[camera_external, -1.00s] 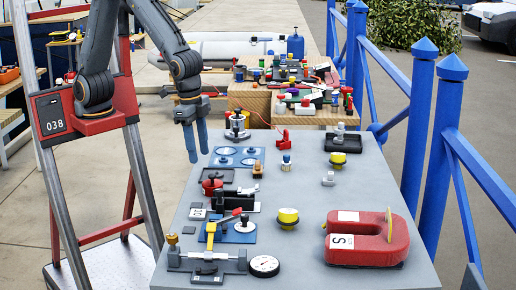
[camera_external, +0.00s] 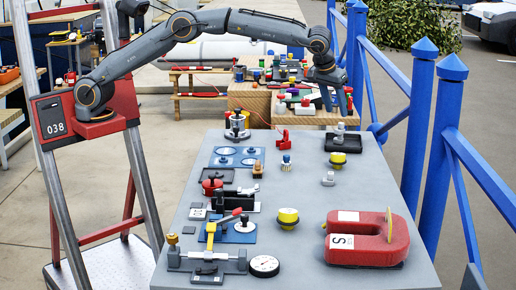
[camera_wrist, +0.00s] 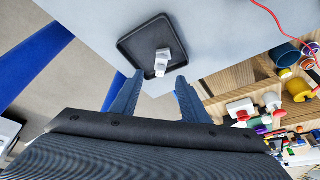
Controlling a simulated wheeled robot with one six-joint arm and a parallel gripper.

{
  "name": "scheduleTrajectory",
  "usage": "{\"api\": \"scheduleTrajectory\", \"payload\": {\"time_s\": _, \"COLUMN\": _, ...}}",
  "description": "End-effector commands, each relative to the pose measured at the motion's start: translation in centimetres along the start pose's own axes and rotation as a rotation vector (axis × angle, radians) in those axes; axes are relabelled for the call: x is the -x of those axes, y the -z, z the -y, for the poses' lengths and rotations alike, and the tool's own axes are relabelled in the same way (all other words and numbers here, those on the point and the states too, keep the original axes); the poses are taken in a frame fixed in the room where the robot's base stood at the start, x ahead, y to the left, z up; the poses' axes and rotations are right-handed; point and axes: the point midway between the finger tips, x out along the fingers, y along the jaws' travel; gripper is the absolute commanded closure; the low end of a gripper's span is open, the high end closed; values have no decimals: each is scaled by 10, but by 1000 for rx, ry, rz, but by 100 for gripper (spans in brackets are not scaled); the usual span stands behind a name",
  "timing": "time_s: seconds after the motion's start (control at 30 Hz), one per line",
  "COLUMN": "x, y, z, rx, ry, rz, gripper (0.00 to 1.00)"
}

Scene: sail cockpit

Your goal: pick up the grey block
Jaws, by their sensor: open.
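A small light grey block (camera_external: 340,128) stands on a black tray (camera_external: 357,146) at the far right of the grey table. The block (camera_wrist: 162,60) and the tray (camera_wrist: 134,42) also show in the wrist view, just beyond my fingertips. My gripper (camera_external: 339,108) is open and empty above the tray's far side, its fingers pointing down. In the wrist view, my two dark blue fingers (camera_wrist: 158,80) are apart, with the block between and ahead of their tips, not touching. Another small grey piece (camera_external: 328,179) lies nearer the table's middle.
A yellow-black knob (camera_external: 338,159) stands just in front of the tray. Wooden boxes (camera_external: 250,100) with several coloured parts are behind the table. A blue railing (camera_external: 425,130) runs along the right. A red magnet (camera_external: 365,240) lies at the front right.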

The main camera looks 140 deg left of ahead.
Motion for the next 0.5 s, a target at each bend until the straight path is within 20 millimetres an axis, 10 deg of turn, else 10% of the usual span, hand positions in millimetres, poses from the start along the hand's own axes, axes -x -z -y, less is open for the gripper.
{"api": "scheduleTrajectory", "payload": {"time_s": 0.5, "x": -50, "y": -3, "z": 3, "rx": -2, "ry": 2, "rz": 2, "gripper": 59}}
